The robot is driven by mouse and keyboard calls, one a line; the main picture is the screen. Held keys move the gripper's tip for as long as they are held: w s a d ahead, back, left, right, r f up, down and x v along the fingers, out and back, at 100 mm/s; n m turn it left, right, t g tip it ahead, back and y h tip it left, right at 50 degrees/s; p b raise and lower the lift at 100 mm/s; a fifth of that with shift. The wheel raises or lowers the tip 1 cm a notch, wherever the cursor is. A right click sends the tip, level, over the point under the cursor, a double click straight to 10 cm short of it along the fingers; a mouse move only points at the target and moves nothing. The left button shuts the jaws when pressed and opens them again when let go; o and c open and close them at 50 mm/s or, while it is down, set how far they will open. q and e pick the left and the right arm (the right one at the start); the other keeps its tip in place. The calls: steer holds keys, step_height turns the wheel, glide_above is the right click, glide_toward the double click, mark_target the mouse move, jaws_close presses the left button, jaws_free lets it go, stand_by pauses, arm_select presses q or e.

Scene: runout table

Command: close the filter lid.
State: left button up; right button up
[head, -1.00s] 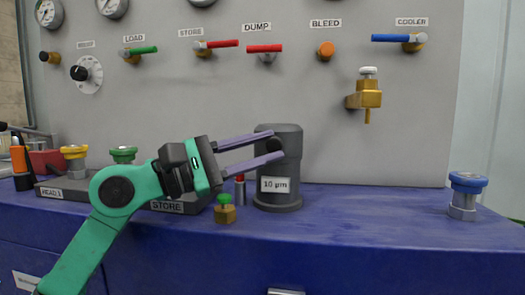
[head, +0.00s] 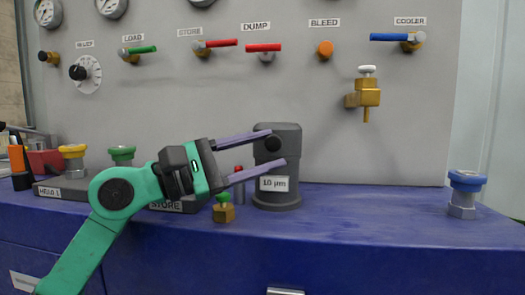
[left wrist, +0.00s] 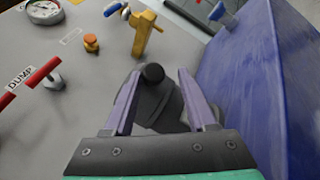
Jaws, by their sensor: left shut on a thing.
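The filter (head: 278,185) is a dark grey upright cylinder labelled "10 µm" on the blue bench. Its lid (head: 283,130) is the wider grey top, with a round black knob (head: 272,145) on its side. I cannot tell whether the lid is fully seated. My left gripper (head: 277,147) reaches in from the left, one finger above the knob and one below. It is shut on the knob, though its fingers look well spread. In the left wrist view the knob (left wrist: 152,72) sits between the fingertips, nearer the left finger; finger contact is hard to see. My right gripper is out of view.
A brass fitting with a green cap (head: 223,208) and a red-topped pin (head: 239,182) stand left of the filter. A blue-capped fitting (head: 465,193) stands far right. A brass tap (head: 365,95) juts from the panel.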

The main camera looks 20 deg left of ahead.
arm_select(q)
steer(key=shift+w+f, duration=0.1)
steer(key=shift+f, duration=0.1)
steer(key=b+v, duration=0.4)
steer(key=v, duration=0.3)
steer(key=shift+s+a+f+b, duration=0.25)
steer(key=shift+b, duration=0.05)
steer(key=r+b+v, duration=0.1)
steer(key=v, duration=0.5)
steer(key=shift+s+a+f, duration=0.2)
steer(key=shift+s+a, duration=0.1)
steer(key=shift+s, duration=0.15)
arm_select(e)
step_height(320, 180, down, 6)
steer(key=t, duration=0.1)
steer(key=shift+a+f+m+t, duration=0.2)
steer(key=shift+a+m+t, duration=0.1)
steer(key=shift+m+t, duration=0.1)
